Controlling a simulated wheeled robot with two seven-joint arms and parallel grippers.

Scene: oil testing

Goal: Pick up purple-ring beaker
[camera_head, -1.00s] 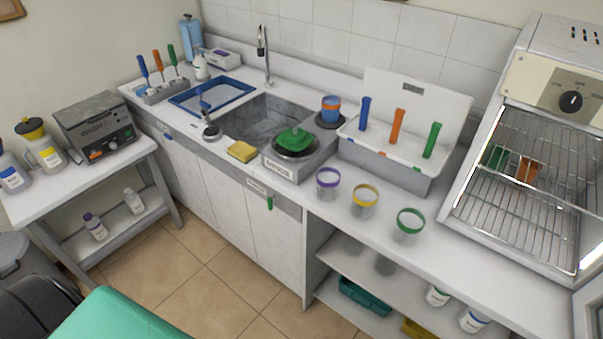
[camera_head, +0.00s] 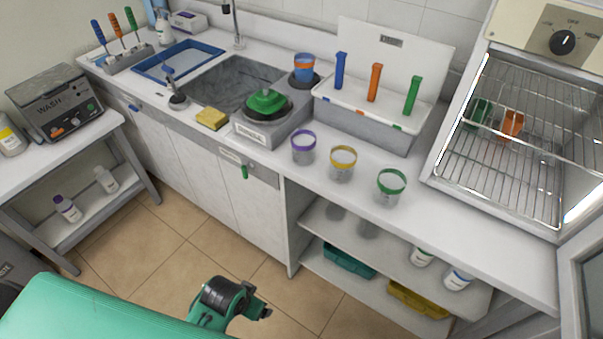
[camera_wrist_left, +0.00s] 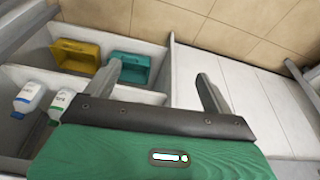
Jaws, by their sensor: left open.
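The purple-ring beaker (camera_head: 303,147) is a clear cup with a purple rim. It stands upright on the white counter, left of the yellow-ring beaker (camera_head: 342,163) and the green-ring beaker (camera_head: 390,187). My left gripper (camera_head: 264,303) is low at the bottom of the head view, in front of the counter and well apart from the beakers. In the left wrist view my gripper (camera_wrist_left: 162,84) has its two fingers spread with nothing between them. That view shows the shelves below the counter and no beaker. My right gripper is out of view.
Behind the beakers stand a white rack (camera_head: 365,125) with coloured tubes and a grey device (camera_head: 262,122) with a green top. An open oven (camera_head: 520,130) is at the right. Below the counter are shelves with a teal bin (camera_head: 348,260) and a yellow bin (camera_head: 418,299).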

